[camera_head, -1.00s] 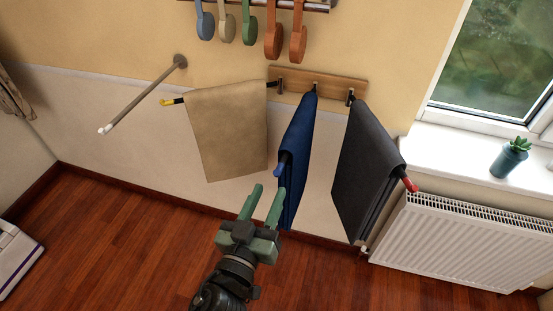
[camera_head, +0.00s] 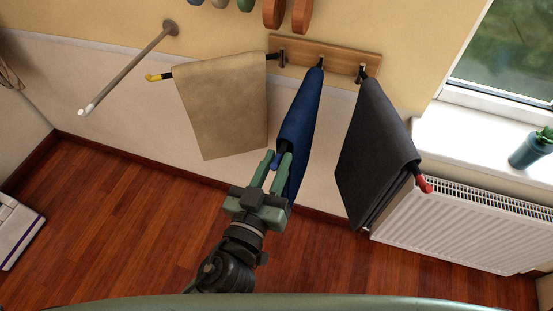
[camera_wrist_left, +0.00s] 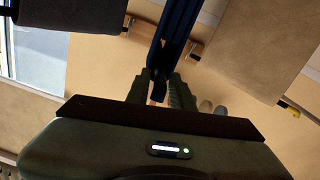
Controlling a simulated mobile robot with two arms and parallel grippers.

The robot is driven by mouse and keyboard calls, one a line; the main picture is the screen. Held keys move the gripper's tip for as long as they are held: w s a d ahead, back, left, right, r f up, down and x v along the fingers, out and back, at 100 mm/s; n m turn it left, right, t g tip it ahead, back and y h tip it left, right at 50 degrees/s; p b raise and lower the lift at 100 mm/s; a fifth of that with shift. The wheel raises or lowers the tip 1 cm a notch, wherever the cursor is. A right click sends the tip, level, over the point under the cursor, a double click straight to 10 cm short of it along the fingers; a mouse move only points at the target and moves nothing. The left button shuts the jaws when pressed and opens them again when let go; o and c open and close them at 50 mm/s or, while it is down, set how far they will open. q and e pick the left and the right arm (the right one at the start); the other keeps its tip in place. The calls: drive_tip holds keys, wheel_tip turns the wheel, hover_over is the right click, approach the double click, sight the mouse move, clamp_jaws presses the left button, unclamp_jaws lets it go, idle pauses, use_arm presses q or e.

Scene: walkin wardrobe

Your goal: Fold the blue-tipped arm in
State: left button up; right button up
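The blue-tipped arm carries a dark blue towel (camera_head: 301,115) and sticks out from a wooden wall rail (camera_head: 338,58). Its blue tip (camera_head: 275,163) shows at the front end, by my fingertips. My left gripper (camera_head: 278,158) comes from below, its two fingers apart on either side of the tip in this view. I cannot tell whether they touch it. In the left wrist view, the fingers (camera_wrist_left: 161,88) are also apart, with the blue towel (camera_wrist_left: 175,25) just beyond them. My right gripper is not in view.
A yellow-tipped arm with a beige towel (camera_head: 225,105) is swung to the left. A red-tipped arm with a dark grey towel (camera_head: 374,150) is on the right, above a radiator (camera_head: 465,225). A bare rod (camera_head: 128,70) juts from the wall at left.

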use_arm(q)
clamp_jaws()
idle(1.1)
drive_tip(key=shift+a, duration=0.1)
drive_tip(key=w+a+m+g+h+b, duration=0.2)
drive_tip(key=w+a+m+g+h, duration=0.7)
drive_tip(key=w+a, duration=0.8)
drive_tip(key=shift+w+a+h+b, duration=0.4)
drive_tip(key=shift+a+h, duration=0.1)
drive_tip(key=shift+a, duration=0.7)
drive_tip(key=shift+f, duration=0.1)
